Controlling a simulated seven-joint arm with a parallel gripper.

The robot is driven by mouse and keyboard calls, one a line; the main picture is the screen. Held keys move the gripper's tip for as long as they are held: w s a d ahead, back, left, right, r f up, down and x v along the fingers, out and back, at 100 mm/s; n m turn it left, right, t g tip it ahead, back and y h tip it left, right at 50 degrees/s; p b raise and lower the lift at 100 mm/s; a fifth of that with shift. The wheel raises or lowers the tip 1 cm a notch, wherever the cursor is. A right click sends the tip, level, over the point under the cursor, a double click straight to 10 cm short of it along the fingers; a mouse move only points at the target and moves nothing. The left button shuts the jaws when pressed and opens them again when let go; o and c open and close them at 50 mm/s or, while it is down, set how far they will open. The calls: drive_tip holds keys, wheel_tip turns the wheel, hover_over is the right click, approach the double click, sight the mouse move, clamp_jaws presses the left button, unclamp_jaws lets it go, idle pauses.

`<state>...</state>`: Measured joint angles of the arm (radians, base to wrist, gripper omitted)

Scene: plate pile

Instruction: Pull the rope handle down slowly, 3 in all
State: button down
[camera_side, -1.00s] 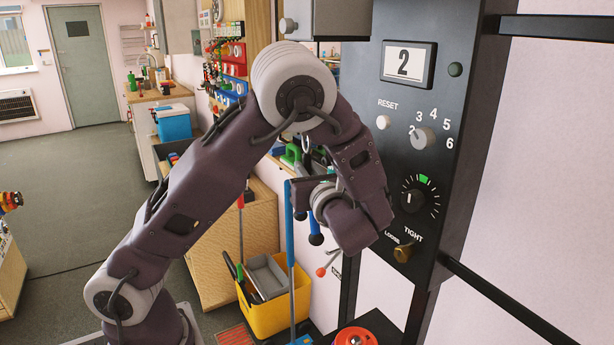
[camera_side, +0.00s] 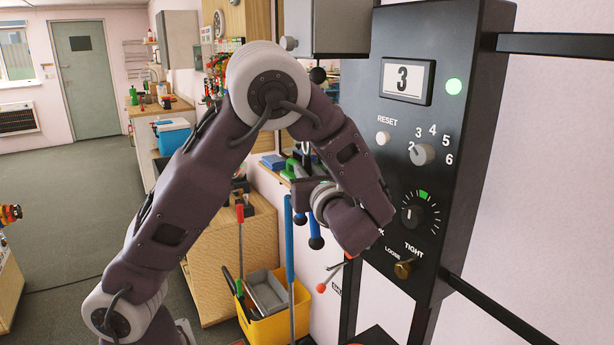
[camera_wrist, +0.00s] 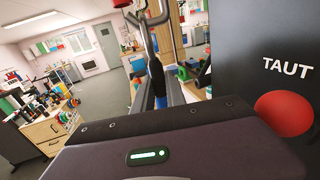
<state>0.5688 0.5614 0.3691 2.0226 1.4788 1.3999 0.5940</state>
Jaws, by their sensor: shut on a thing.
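In the side view my gripper (camera_side: 306,190) sits beyond the grey ring of my wrist, left of the black panel (camera_side: 470,110). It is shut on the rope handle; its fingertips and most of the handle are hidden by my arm. In the wrist view my gripper's dark body fills the bottom, and a red ball (camera_wrist: 286,113) shows beside the word TAUT on a dark surface.
A grey box (camera_side: 328,25) is at the top, with a dark ball (camera_side: 318,75) below it. The selector knob (camera_side: 422,154), white reset button (camera_side: 383,138) and brass knob (camera_side: 402,269) are on the panel. A yellow bin (camera_side: 270,325) and workbench (camera_side: 215,270) stand behind my arm.

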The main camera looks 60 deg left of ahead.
drive_tip(key=c, duration=1.3)
unclamp_jaws()
drive_tip(key=v, duration=0.7)
drive_tip(key=s+a+f+n+g+h, duration=0.1)
drive_tip(key=s+f+n+g+h, duration=0.2)
drive_tip(key=s, duration=0.4)
drive_tip(key=s+a+f+n+g+h, duration=0.1)
drive_tip(key=s+a+n+g+h, duration=0.1)
drive_tip(key=s+n+h, duration=0.3)
drive_tip(key=s+d+n+t+h, duration=0.2)
drive_tip(key=d+n+h, duration=0.1)
drive_tip(key=d+n, duration=0.1)
drive_tip(key=s+d+r+n+t+h, duration=0.1)
drive_tip(key=s+d+n+h, duration=0.2)
drive_tip(key=d+n, duration=0.1)
drive_tip(key=s+d+r+n+t+h, duration=0.1)
drive_tip(key=s+d+n+t+h, duration=0.1)
drive_tip(key=d+n, duration=0.3)
drive_tip(key=shift+s+d+t+h, duration=0.3)
drive_tip(key=shift+d+h, duration=0.4)
